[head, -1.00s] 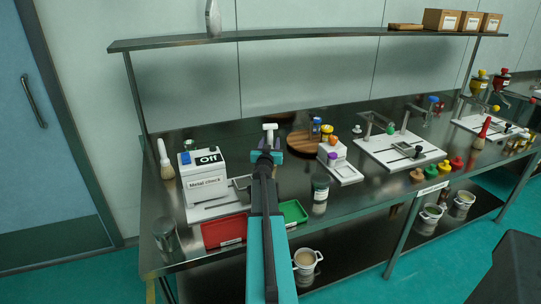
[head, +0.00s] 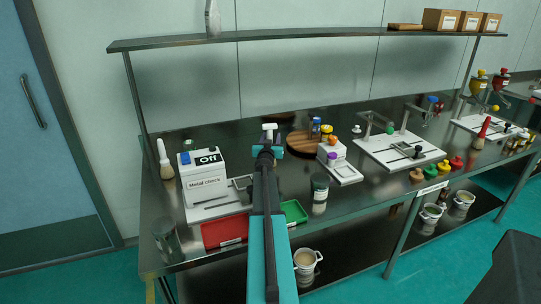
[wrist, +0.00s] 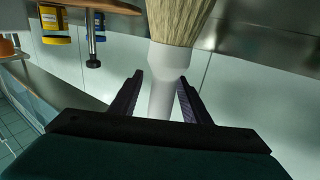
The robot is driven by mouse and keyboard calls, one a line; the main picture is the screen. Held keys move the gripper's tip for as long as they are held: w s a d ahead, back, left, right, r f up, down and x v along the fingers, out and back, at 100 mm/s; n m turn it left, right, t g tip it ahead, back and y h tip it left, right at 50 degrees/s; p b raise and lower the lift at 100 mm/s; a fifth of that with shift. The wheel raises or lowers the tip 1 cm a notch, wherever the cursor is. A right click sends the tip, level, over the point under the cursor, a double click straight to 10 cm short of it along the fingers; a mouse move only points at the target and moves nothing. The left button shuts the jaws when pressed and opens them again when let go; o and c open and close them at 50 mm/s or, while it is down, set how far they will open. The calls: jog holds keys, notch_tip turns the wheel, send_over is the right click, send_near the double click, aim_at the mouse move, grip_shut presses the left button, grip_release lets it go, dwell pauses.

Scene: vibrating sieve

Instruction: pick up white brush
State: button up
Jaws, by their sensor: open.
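In the wrist view a white brush (wrist: 168,72) with pale tan bristles stands between the two fingers of my gripper (wrist: 160,85). The fingers are open, one on each side of the white handle, with a gap visible on at least the left side. The bristle end is at the top of that view. In the head view my gripper (head: 268,146) is over the middle of the bench, and a white handle top (head: 269,127) shows just beyond it; my arm hides the rest. Another white-handled brush (head: 164,156) stands at the left end.
A metal check box (head: 204,180) is left of my arm, with a red tray (head: 224,232) and a green tray (head: 294,212) in front. A round wooden board (head: 300,143) with small jars is close on the right. A shelf (head: 300,36) hangs above the bench.

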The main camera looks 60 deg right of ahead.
grip_shut()
jog(key=shift+r, duration=0.1)
dwell(0.3)
jog(key=shift+r+p, duration=0.45)
jog(key=shift+r, duration=0.4)
notch_tip(320, 180, up, 2)
jog(key=shift+p, duration=0.55)
jog(key=s+a+r, duration=0.1)
jog(key=s+a, duration=0.9)
jog(key=a, duration=0.2)
jog(key=shift+s+b, duration=0.15)
jog(key=shift+b, duration=0.15)
jog(key=shift+a, duration=0.1)
